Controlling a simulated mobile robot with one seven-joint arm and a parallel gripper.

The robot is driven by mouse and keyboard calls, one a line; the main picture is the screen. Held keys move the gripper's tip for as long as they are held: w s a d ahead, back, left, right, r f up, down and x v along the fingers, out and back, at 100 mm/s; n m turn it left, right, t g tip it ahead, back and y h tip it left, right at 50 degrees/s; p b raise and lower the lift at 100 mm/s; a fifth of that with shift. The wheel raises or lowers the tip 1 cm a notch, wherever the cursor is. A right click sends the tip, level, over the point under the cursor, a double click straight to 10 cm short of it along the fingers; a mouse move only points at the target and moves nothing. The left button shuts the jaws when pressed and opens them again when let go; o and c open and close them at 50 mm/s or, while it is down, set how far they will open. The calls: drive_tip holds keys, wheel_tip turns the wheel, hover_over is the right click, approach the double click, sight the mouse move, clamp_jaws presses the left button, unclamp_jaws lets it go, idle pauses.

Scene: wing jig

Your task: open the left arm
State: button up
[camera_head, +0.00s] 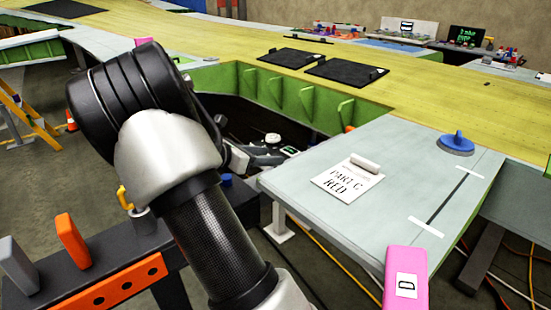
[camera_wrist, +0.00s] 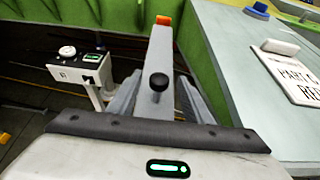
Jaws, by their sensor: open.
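In the wrist view a grey bar (camera_wrist: 161,50) with an orange tip (camera_wrist: 163,20) and a black round knob (camera_wrist: 158,82) runs away from me in front of the green ribbed wall. I cannot tell for sure whether it is the left arm. My gripper (camera_wrist: 158,97) is open, with its grey fingers on either side of the bar's near part. I see no clear contact, and the near end of the bar is hidden by my gripper's body. In the head view my gripper (camera_head: 238,158) is mostly hidden behind my own arm. A small orange tip (camera_head: 350,129) shows by the green wall.
A white device with a round knob and a small screen (camera_wrist: 78,67) stands left of the bar. A grey panel (camera_head: 300,184) carries a "PART C RED" sheet (camera_head: 347,182) and a blue suction cup (camera_head: 456,143). A pink block (camera_head: 405,275) sits at the panel's near edge.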

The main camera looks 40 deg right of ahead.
drive_tip(key=shift+x, duration=1.9)
clamp_jaws()
